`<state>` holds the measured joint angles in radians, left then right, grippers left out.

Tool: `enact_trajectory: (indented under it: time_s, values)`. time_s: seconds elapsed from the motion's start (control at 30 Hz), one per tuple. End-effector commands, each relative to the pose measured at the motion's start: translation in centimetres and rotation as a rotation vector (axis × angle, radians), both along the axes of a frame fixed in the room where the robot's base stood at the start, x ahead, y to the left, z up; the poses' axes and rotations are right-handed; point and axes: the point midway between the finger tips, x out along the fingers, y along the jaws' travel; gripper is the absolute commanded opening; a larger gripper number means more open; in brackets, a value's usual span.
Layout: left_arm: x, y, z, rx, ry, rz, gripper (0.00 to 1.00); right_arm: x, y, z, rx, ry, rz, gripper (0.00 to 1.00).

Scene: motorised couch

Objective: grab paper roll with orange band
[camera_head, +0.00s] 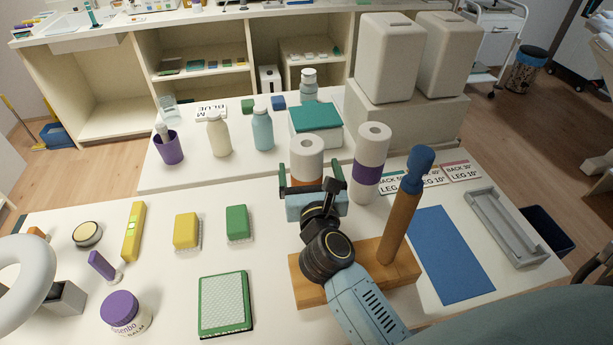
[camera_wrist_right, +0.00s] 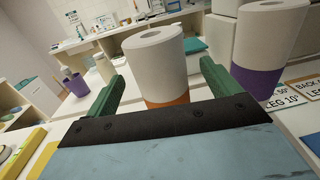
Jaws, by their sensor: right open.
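The paper roll with the orange band (camera_head: 307,152) stands upright on the white table in the head view. It is white, and its orange band is low down, partly hidden behind my gripper. My right gripper (camera_head: 312,171) is open just in front of it. In the right wrist view the roll (camera_wrist_right: 160,62) shows between the two green fingers of my right gripper (camera_wrist_right: 163,80), with the orange band (camera_wrist_right: 168,102) low between them. I see no finger touching it. I cannot tell how far the fingertips reach around it. My left gripper is not in view.
A taller paper roll with a purple band (camera_head: 370,155) stands close on the right. A wooden block with a slanted blue-topped post (camera_head: 401,210) is near my right forearm. A teal-lidded box (camera_head: 315,118) stands behind. Brushes (camera_head: 186,230) and jars lie left.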

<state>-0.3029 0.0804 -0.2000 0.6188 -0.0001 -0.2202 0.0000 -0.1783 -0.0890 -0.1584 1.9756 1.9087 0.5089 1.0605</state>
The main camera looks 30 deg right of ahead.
Motion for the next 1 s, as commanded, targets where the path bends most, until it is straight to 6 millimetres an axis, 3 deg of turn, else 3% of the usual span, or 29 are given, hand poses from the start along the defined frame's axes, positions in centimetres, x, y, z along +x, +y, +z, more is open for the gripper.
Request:
enact_trajectory:
  time_s: [0.17, 0.5, 0.77, 1.0]
  values:
    - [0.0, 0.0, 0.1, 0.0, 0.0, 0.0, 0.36, 1.1, -0.3, 0.1, -0.001, -0.001, 0.001, 0.89]
    - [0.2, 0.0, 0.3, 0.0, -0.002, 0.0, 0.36, 5.3, -1.7, 0.1, -0.001, -0.001, 0.001, 0.89]
    - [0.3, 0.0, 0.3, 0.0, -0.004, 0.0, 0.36, 5.6, -1.9, 0.0, -0.001, -0.001, 0.001, 0.89]
    - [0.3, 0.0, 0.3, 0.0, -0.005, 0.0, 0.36, 5.6, -1.8, 0.0, -0.001, -0.001, 0.001, 0.6]
